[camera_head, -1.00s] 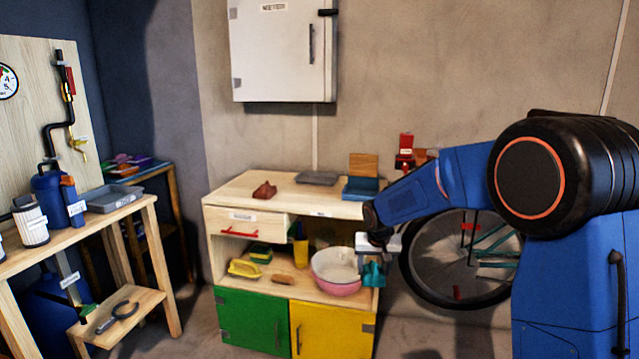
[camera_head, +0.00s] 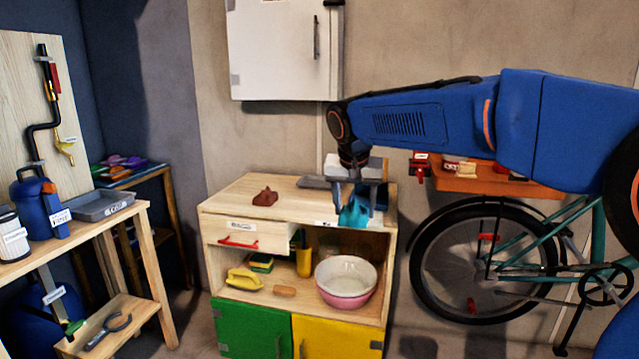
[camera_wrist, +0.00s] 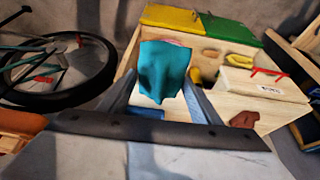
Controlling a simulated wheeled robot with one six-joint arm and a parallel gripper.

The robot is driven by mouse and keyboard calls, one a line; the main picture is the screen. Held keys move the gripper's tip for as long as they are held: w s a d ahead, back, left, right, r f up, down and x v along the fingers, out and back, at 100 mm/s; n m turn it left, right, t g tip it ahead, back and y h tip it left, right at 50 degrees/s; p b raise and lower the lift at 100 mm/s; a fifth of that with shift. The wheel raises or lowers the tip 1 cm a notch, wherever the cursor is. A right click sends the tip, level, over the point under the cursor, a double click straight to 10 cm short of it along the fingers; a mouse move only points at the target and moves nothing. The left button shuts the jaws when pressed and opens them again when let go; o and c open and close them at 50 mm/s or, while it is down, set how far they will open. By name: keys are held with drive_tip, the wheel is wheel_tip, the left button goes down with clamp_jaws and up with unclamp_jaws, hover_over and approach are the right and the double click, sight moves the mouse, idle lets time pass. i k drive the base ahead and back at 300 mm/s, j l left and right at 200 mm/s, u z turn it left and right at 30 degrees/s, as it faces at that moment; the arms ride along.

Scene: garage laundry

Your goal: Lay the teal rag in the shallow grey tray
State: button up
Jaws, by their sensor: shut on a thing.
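The teal rag (camera_head: 353,216) hangs from my gripper (camera_head: 354,200) at the front right of the wooden cabinet's top. My gripper is shut on the rag, which also shows between the fingers in the wrist view (camera_wrist: 163,70). A flat grey tray (camera_head: 312,182) lies at the back of the cabinet top, just left of my gripper and partly hidden by it. Another grey tray (camera_head: 90,211), with a label, stands on the left bench. The rag is apart from both trays.
A reddish-brown object (camera_head: 265,197) sits on the cabinet top (camera_head: 238,195). A dark blue box (camera_head: 377,196) is partly hidden behind my gripper. A pink-and-white bowl (camera_head: 346,280) and yellow items stand on the shelf below. A bicycle (camera_head: 478,262) is at the right.

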sight(321, 184)
drive_tip(key=i+j, duration=0.15)
drive_tip(key=i, duration=0.4)
drive_tip(key=i+j, duration=0.2)
drive_tip(key=i, duration=0.35)
drive_tip(key=i+j, duration=0.15)
drive_tip(key=i, duration=0.4)
